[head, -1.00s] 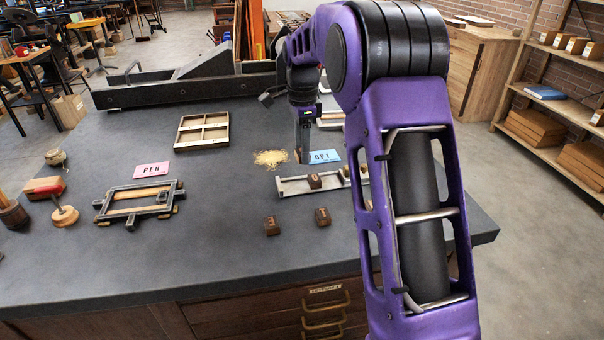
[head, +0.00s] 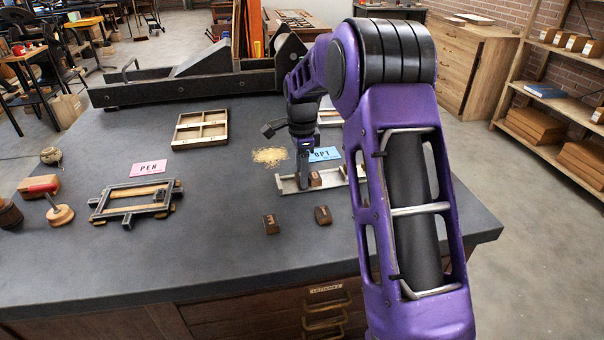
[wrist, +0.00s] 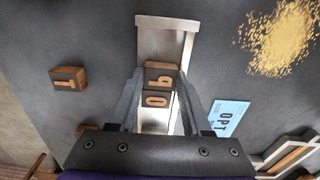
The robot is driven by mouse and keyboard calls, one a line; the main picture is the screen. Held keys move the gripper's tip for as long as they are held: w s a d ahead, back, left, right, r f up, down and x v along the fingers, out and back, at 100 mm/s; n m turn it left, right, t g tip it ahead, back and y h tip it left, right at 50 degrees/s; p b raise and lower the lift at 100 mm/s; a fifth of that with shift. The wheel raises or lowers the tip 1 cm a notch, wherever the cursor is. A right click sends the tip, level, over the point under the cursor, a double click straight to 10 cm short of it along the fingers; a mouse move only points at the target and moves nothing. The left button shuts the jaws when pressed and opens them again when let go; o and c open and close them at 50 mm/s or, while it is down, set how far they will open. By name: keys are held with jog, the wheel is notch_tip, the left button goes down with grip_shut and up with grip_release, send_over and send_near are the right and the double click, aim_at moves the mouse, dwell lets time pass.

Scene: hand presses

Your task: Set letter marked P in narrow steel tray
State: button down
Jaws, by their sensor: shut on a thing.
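The narrow steel tray (head: 289,186) lies on the dark bench in front of the blue OPT card (head: 324,154). It also shows in the wrist view (wrist: 160,22). My gripper (head: 304,184) points down over the tray's left part. In the wrist view its fingers are shut on a wooden block marked P (wrist: 161,69). The P block is within the tray's outline; whether it touches the floor is unclear. A block marked O (wrist: 156,99) sits right beside it; a block stands right of my fingers in the head view (head: 315,179). My arm hides the tray's right end.
Two loose letter blocks lie in front of the tray, one left (head: 271,224) and one right (head: 323,215). A pile of shavings (head: 269,156) is behind it. A metal frame (head: 132,202), a pink PEN card (head: 148,168) and a wooden compartment tray (head: 200,129) lie left.

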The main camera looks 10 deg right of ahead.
jog(key=shift+f, duration=0.15)
jog(key=shift+s+f+b, duration=0.3)
jog(key=shift+f, duration=0.35)
jog(key=shift+c, duration=1.8)
grip_release()
notch_tip(320, 180, up, 14)
jog(key=p, duration=0.2)
jog(key=shift+w+f, duration=0.25)
jog(key=shift+w, duration=0.05)
